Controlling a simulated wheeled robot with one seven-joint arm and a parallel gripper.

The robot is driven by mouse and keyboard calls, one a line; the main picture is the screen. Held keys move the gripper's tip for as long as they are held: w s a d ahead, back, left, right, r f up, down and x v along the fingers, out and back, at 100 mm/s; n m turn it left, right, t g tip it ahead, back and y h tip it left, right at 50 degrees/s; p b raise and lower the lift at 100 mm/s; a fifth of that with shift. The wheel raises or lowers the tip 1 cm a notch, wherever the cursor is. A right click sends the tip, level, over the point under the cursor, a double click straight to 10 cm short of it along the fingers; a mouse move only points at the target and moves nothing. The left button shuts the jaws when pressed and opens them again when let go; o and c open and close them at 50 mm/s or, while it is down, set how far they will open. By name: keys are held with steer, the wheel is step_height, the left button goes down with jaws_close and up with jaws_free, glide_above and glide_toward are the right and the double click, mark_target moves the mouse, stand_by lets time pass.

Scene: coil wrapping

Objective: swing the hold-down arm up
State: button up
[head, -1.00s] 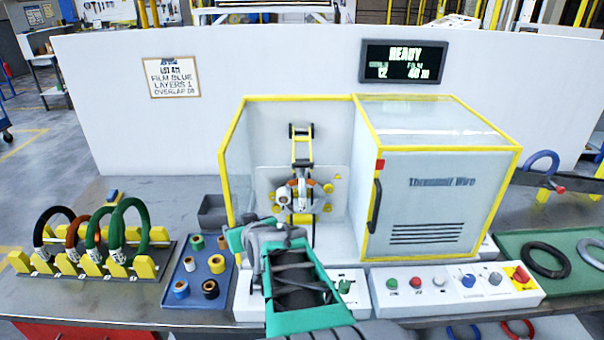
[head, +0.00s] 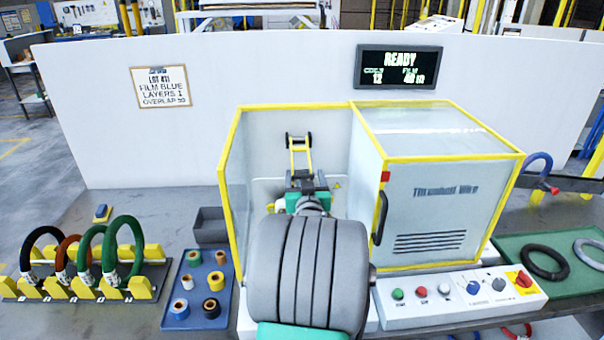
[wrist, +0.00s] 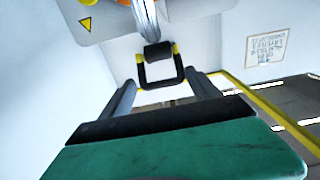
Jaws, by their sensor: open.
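The hold-down arm (head: 301,158) is a yellow frame with black rollers, inside the open left bay of the wrapping machine (head: 440,205). Its lower part is hidden behind my arm in the head view. In the wrist view, a black U-shaped bar with yellow corners and a black roller, which looks like its end (wrist: 161,84), lies ahead between my fingers. My gripper (wrist: 160,80) is open, one finger on each side of that bar. I cannot tell whether they touch. In the head view my gripper (head: 307,181) is mostly hidden by my wrist.
The machine's yellow-edged frame (head: 229,165) and the door handle (head: 380,218) flank the bay. A button panel (head: 462,296) stands in front. A blue tray of tape rolls (head: 197,290) and a coil rack (head: 80,285) are at left. A green tray (head: 552,258) is at right.

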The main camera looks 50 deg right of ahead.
steer(key=shift+w+d, duration=0.25)
jaws_close()
stand_by(0.7)
